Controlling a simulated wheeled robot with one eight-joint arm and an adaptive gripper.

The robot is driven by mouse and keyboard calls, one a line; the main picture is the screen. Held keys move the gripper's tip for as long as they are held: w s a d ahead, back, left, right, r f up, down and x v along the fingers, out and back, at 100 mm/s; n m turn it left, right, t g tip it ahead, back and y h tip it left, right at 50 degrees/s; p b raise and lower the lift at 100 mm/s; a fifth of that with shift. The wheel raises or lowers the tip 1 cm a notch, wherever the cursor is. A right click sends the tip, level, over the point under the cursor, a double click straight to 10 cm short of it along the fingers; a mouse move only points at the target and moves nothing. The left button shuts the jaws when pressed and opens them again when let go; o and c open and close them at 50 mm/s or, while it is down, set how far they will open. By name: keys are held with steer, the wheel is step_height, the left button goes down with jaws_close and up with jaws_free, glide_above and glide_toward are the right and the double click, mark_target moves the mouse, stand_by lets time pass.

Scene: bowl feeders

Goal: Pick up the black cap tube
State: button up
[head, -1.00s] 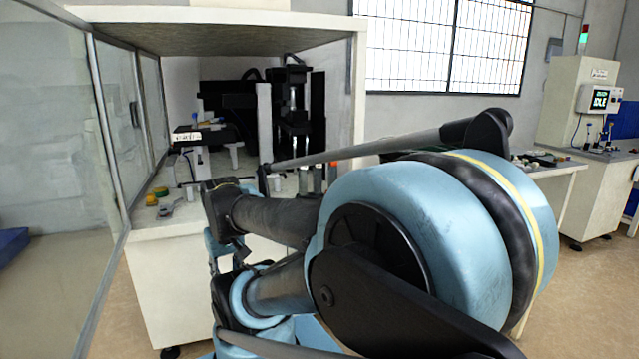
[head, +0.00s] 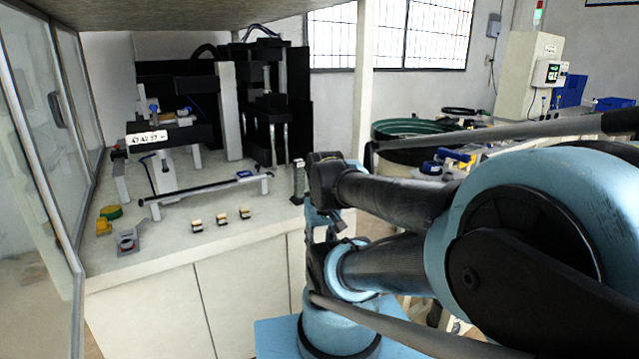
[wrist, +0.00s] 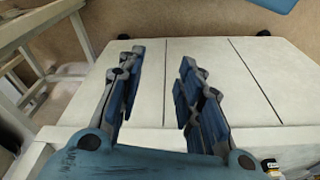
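My gripper (wrist: 162,57) is open in the wrist view, with nothing between its two fingers. It points toward the white front of the bench cabinet. A small dark-topped piece with a yellowish band (wrist: 270,165) shows at the bottom right of the wrist view, beside the gripper and apart from it. I cannot tell for sure whether any is the black cap tube. My arm hides part of the bench's right end.
A white bench (head: 180,254) carries a black machine (head: 180,95), a low rail (head: 205,186), a grey clamp-like part (head: 127,241) and yellow and green parts (head: 107,220). Glass panels (head: 35,130) stand at left. A green-rimmed bowl feeder (head: 395,130) is behind my arm.

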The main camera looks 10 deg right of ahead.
steer(key=shift+w, duration=0.35)
steer(key=shift+a, duration=0.1)
